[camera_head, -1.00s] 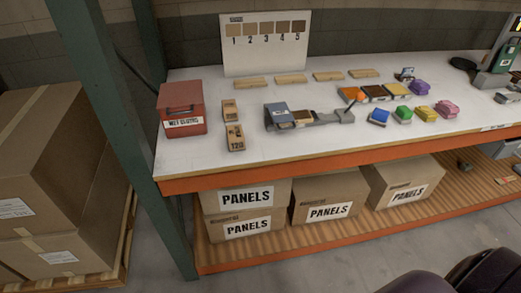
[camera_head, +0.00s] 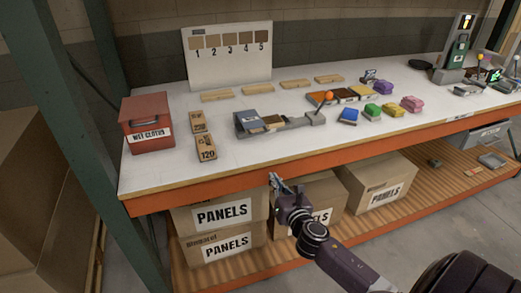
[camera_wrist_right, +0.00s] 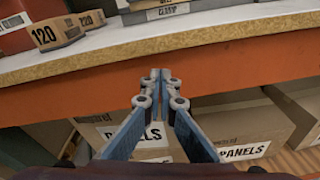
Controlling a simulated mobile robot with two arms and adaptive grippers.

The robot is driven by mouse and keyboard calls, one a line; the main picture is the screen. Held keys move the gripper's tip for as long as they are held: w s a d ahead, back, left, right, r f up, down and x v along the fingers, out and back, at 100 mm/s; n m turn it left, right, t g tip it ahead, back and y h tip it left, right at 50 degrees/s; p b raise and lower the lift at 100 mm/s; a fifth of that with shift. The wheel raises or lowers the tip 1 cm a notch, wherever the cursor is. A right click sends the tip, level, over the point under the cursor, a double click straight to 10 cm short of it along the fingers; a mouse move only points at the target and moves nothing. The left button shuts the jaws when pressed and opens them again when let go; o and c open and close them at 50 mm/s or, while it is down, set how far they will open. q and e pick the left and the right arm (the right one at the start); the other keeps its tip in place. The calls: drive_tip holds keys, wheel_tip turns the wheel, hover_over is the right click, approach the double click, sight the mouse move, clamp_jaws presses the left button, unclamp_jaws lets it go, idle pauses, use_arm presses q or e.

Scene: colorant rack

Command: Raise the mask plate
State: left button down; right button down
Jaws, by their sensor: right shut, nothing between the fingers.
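A grey fixture (camera_head: 290,125) sits on the white bench top, with a blue-grey plate (camera_head: 249,120) at its left end, which looks like the mask plate. A brown panel (camera_head: 272,121) lies beside the plate, and a lever with an orange ball (camera_head: 328,96) stands at the right end. In the right wrist view only the fixture's front edge (camera_wrist_right: 170,10) shows at the top, with a label. My right gripper (camera_head: 273,179) is shut and empty in front of the bench's orange edge, below the top and apart from the fixture. My left gripper is not in view.
The orange bench edge (camera_head: 400,139) lies between my right gripper and the bench top. A red box (camera_head: 147,122) and sanding blocks (camera_head: 205,147) stand left of the fixture; coloured blocks (camera_head: 372,111) stand right.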

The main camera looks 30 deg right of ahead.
sight(261, 150)
drive_tip(key=r+n, duration=0.1)
drive_tip(key=r, duration=0.1)
drive_tip(key=r+n+t, duration=0.1)
drive_tip(key=r, duration=0.2)
drive_tip(key=r+n+t, duration=0.1)
drive_tip(key=r, duration=0.1)
drive_tip(key=shift+w+a+r, duration=0.15)
drive_tip(key=shift+w+a, duration=0.2)
drive_tip(key=x, duration=1)
